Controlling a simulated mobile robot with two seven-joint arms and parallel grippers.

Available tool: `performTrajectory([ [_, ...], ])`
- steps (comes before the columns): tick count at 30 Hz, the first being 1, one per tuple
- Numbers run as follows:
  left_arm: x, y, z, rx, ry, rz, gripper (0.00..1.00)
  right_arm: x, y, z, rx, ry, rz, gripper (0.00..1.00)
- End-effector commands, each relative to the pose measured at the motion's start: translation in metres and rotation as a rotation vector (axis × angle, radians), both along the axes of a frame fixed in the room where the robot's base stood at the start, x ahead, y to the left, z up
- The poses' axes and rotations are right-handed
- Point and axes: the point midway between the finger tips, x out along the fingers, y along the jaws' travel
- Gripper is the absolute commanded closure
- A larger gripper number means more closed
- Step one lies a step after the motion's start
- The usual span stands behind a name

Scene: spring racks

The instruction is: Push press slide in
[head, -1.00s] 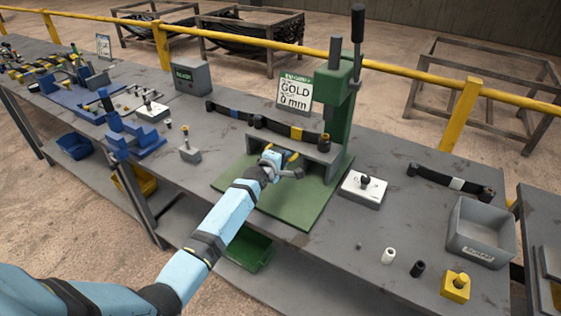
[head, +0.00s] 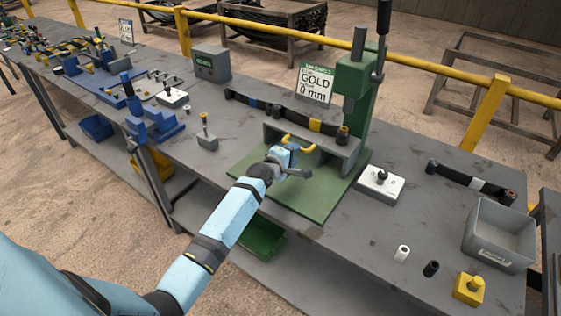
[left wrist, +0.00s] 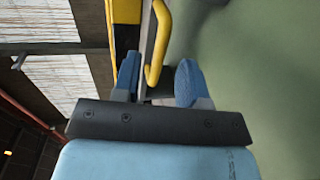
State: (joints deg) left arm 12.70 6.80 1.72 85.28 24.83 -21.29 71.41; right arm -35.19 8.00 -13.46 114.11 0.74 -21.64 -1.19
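The green press (head: 360,95) stands on the bench with a green base plate (head: 310,205). Its grey slide (head: 345,152) carries a dark leaf spring with a yellow band (head: 315,125) on top. A yellow handle (head: 301,145) is at the slide's front. My left gripper (head: 284,156) is at this handle. In the left wrist view the yellow handle (left wrist: 154,70) lies between the two blue fingers (left wrist: 158,80), with gaps showing on both sides, so they look open. The right gripper is not in view.
A white box with a black knob (head: 381,186) and a grey bin (head: 498,235) stand right of the press. A white cylinder (head: 402,253), a black cylinder (head: 431,269) and a yellow block (head: 468,289) lie in front. Blue fixtures (head: 155,125) stand left. A yellow rail (head: 430,75) runs behind.

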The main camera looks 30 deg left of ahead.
Motion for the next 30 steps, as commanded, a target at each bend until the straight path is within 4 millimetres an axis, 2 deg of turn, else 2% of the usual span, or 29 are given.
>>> performTrajectory([
  [1,-0.014,0.0,0.001,-0.002,0.001,0.0,0.61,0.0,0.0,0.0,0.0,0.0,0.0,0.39],
  [6,-0.049,0.004,0.01,-0.001,0.0,0.0,0.61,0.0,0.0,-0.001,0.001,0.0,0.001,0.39],
  [12,-0.074,0.006,0.016,0.001,-0.001,0.001,0.61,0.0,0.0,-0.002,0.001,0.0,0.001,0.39],
  [17,-0.08,0.006,0.018,0.001,-0.001,0.0,0.61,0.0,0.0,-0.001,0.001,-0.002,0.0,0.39],
  [30,-0.079,0.006,0.018,0.0,-0.001,0.0,0.61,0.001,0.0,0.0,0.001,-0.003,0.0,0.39],
])
